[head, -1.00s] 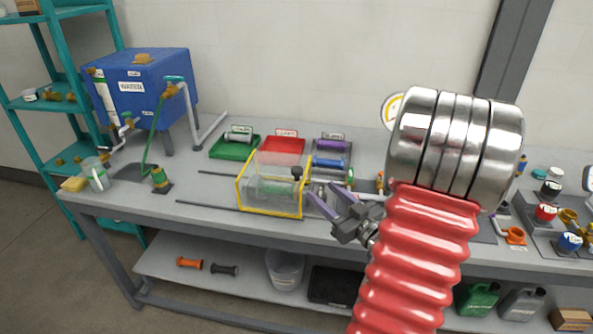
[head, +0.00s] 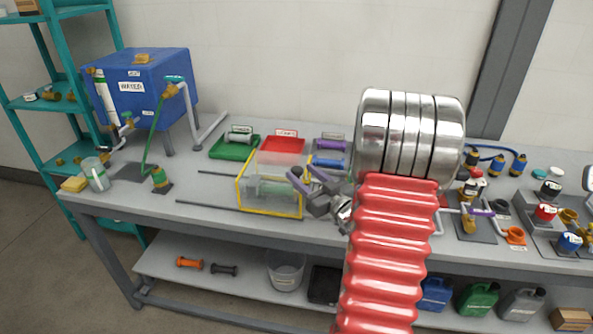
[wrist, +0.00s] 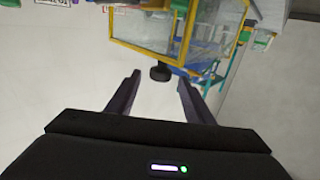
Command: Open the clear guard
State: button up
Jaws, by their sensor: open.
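The clear guard (head: 252,197) is a see-through box with yellow edges on the bench; a grey-green cylinder shows dimly inside. In the wrist view the guard (wrist: 160,30) fills the top middle, and its black knob (wrist: 160,73) hangs at its yellow edge. My gripper (head: 304,173) is at the guard's right end in the head view, its purple fingers spread and empty. In the wrist view my gripper (wrist: 158,80) has the knob lined up between its fingertips; I cannot tell whether it is between them or just beyond. My gripper hides the knob in the head view.
Thin rods (head: 200,206) lie to the left. A blue water tank (head: 150,75) stands at back left. Valves and fittings crowd the right.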

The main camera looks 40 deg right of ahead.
aim_at(300, 172)
jog(key=shift+w+d, duration=0.2)
jog(key=shift+w, duration=1.6)
jog(key=shift+c, duration=0.3)
grip_shut()
jog(key=shift+a, duration=0.15)
